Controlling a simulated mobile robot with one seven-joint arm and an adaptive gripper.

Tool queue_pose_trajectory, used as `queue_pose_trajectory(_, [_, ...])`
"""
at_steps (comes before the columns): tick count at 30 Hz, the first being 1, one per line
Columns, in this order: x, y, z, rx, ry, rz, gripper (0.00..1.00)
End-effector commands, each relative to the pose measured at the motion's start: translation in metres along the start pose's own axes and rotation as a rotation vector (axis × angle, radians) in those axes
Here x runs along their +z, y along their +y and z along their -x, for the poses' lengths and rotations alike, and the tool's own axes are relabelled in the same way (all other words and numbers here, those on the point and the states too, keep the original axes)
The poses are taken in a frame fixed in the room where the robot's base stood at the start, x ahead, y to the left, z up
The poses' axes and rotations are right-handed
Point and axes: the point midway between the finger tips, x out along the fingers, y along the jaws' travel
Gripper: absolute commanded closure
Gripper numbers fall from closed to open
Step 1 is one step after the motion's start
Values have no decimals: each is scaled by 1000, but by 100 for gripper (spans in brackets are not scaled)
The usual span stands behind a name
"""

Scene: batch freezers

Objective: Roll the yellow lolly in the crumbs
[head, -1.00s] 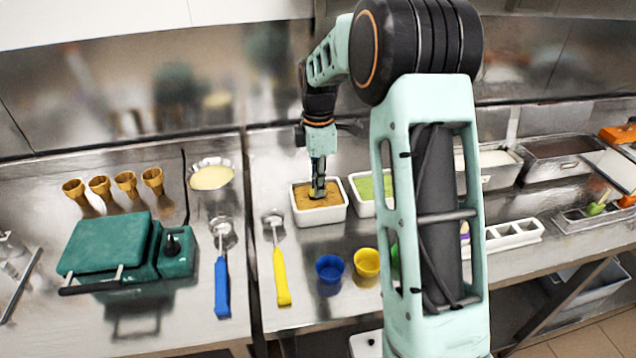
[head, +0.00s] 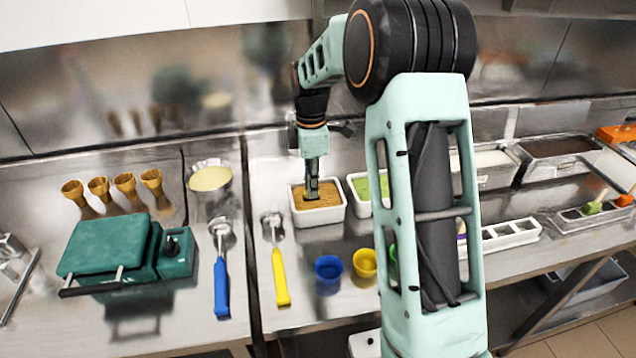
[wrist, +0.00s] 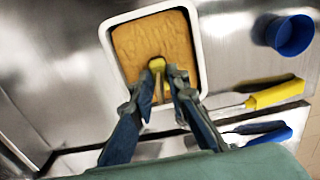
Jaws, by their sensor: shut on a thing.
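The yellow lolly (wrist: 156,64) shows in the wrist view as a small yellow end between my fingertips, over the crumbs. My gripper (wrist: 160,88) is shut on its stick and points down into the crumb tub. The crumbs (wrist: 130,42) are a tan-brown layer in a white rectangular tub (wrist: 198,50). In the head view my gripper (head: 312,192) is down at the crumbs (head: 326,210) inside the white tub (head: 322,220). The lolly is hidden there, and I cannot tell how deep it sits in the crumbs.
A tub of green stuff (head: 370,188) stands just right of the crumbs. A blue cup (head: 328,270) and a yellow cup (head: 365,263) stand in front. A yellow-handled scoop (head: 280,275) and a blue-handled scoop (head: 221,285) lie to the left. White moulds (head: 510,235) are at the right.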

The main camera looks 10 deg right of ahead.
Motion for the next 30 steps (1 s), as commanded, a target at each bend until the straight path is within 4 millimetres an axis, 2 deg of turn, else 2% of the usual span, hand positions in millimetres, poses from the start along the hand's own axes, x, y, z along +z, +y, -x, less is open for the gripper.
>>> queue_pose_trajectory(8, [0,0,0,0,0,-1,100])
queue_pose_trajectory(23, [28,0,0,0,0,-2,100])
queue_pose_trajectory(30, [24,0,0,0,0,1,100])
